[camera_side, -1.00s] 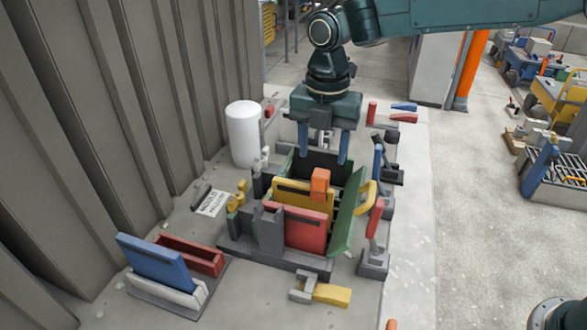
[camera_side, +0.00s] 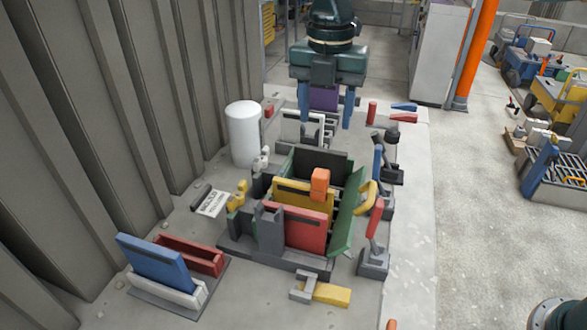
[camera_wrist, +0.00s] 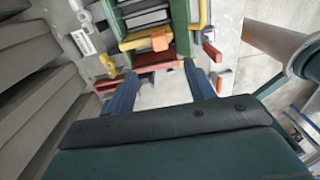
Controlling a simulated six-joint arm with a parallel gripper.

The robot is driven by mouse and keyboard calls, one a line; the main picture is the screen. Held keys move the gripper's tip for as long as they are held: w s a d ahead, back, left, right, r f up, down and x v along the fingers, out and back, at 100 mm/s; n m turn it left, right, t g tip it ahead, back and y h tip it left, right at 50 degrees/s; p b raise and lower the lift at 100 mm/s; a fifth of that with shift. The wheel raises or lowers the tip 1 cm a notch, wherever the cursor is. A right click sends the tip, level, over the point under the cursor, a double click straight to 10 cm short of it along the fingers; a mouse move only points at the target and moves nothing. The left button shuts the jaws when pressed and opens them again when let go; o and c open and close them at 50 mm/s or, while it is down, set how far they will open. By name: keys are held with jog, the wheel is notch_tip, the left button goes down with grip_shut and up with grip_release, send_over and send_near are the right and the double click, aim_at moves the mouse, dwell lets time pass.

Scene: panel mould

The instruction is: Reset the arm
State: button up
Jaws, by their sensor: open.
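My gripper (camera_side: 326,122) hangs above the back of the work table in the side view, its two blue fingers apart with nothing between them. It also shows in the wrist view (camera_wrist: 160,90), fingers spread and empty. The mould (camera_side: 270,258) stands in front of and below it, with a red panel (camera_side: 306,232), a yellow panel (camera_side: 290,192) and a green side plate (camera_side: 347,215). An orange block (camera_side: 320,184) sits at the yellow panel's top edge. My gripper is clear of the mould.
A white cylinder (camera_side: 243,133) stands left of the mould beside the ribbed wall. A rack with a blue panel (camera_side: 155,262) is at the front left. Red and blue levers (camera_side: 376,218) line the right side. A purple panel (camera_side: 323,98) stands behind my gripper.

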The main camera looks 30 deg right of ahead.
jog(key=s+d+r+m+t, duration=0.3)
jog(key=s+d+r+m, duration=0.3)
jog(key=s+d+m, duration=0.65)
jog(key=s+d+f+m+t, duration=0.1)
jog(key=s+d+f+m, duration=0.2)
jog(key=s+m, duration=0.4)
jog(key=s+d+f+m+t, duration=0.1)
jog(key=s+d+f+m, duration=0.2)
jog(key=s+d+m, duration=0.3)
jog(key=s+m, duration=0.1)
jog(key=s, duration=0.1)
jog(key=shift+s+t, duration=0.3)
jog(key=shift+s, duration=0.05)
